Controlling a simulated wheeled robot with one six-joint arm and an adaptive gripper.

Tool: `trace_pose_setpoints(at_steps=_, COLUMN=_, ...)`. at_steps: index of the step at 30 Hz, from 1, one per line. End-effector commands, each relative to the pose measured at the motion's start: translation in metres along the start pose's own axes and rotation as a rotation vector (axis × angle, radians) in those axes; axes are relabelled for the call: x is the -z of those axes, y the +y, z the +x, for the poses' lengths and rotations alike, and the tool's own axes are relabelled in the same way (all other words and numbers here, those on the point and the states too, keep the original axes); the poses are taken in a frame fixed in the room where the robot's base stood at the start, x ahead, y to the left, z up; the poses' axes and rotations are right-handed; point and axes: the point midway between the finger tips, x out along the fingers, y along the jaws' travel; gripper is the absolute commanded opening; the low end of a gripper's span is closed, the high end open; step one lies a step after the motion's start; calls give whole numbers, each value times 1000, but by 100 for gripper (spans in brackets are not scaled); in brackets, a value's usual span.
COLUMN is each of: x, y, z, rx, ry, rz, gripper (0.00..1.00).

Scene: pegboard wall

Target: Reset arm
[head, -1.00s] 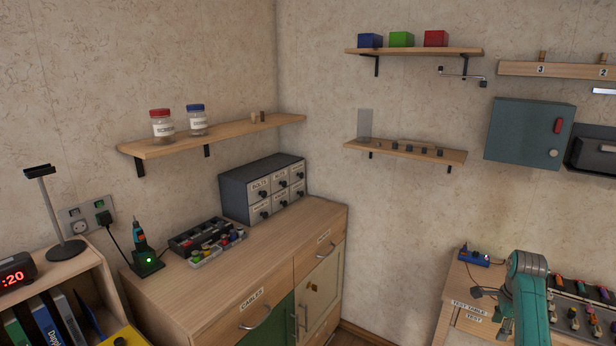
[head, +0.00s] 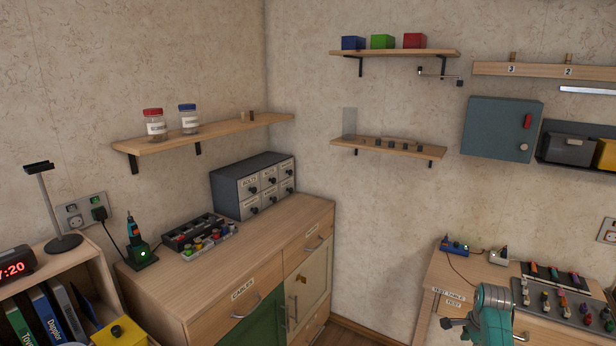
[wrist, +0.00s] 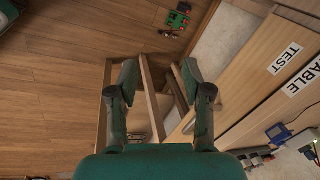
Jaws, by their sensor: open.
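My gripper (wrist: 158,85) is open and empty in the wrist view, its two fingers spread apart above a wooden structure with open gaps, near the wood floor. In the head view my teal arm (head: 491,318) shows at the lower right, in front of the test table (head: 432,290). The gripper's fingertips are not clear in the head view.
The test table carries a blue device (head: 455,247), a white box (head: 499,257) and a tool tray (head: 545,301). A cabinet (head: 190,290) with drawers stands left. A small green and red item (wrist: 178,19) lies on the floor (wrist: 60,80).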

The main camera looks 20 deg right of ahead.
Motion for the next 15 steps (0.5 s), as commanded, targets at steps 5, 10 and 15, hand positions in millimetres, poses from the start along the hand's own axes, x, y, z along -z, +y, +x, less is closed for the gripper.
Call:
trace_pose_setpoints(at_steps=5, x=-36, y=30, z=39, rx=55, ry=6, rz=-111, gripper=50)
trace_pose_setpoints(at_steps=10, x=-80, y=73, z=78, rx=137, ry=22, rz=-260, gripper=50)
trace_pose_setpoints(at_steps=15, x=-121, y=122, z=104, rx=223, ry=43, rz=-409, gripper=50)
